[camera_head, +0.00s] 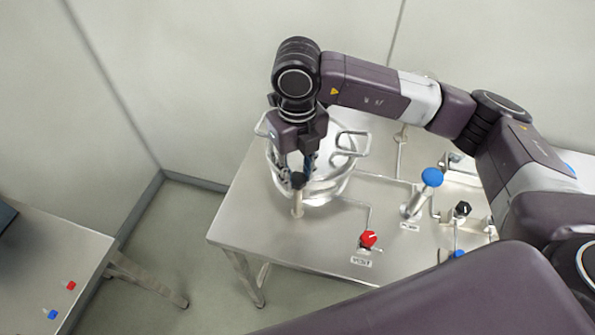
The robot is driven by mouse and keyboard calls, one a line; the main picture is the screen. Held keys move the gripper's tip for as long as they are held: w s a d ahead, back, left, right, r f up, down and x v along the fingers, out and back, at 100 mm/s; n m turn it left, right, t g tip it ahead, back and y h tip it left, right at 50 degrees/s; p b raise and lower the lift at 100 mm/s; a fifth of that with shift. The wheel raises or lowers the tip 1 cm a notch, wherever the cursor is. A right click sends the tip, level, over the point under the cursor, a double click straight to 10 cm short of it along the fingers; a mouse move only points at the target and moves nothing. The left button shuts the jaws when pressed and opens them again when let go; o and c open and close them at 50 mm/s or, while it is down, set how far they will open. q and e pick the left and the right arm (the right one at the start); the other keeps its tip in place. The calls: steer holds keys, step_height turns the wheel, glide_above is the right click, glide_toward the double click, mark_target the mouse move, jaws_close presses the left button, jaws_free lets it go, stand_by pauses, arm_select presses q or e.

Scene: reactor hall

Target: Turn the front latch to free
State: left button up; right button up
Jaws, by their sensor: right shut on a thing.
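The front latch (298,181) has a dark knob on a pale metal post at the front edge of the round steel vessel (335,190). My right gripper (298,170) points down from above and is shut on the latch. Its fingers and the arm hide part of the knob and much of the vessel's lid, so which way the latch is turned cannot be told. My left gripper is not in view.
The vessel stands on a steel table (330,255). To its right are a red knob (368,239), a blue-topped valve (432,177), a black knob (462,209) and thin pipes. A second table (40,260) with red and blue buttons stands lower left. Floor lies between the tables.

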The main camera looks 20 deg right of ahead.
steer(key=shift+c, duration=0.4)
steer(key=shift+f+n+b, duration=0.2)
steer(key=shift+n+b, duration=0.2)
steer(key=shift+b, duration=0.55)
steer(key=n+b, duration=0.9)
steer(key=b, duration=0.3)
steer(key=shift+b, duration=0.4)
steer(key=n+b, duration=0.2)
steer(key=n, duration=0.1)
steer(key=shift+r+n, duration=0.1)
steer(key=shift+n, duration=0.3)
steer(key=n+b, duration=0.1)
steer(key=n, duration=0.3)
steer(key=shift+r+b, duration=0.15)
steer(key=shift+b, duration=0.25)
steer(key=shift+n, duration=0.3)
steer(key=o, duration=1.2)
steer(key=shift+c, duration=0.2)
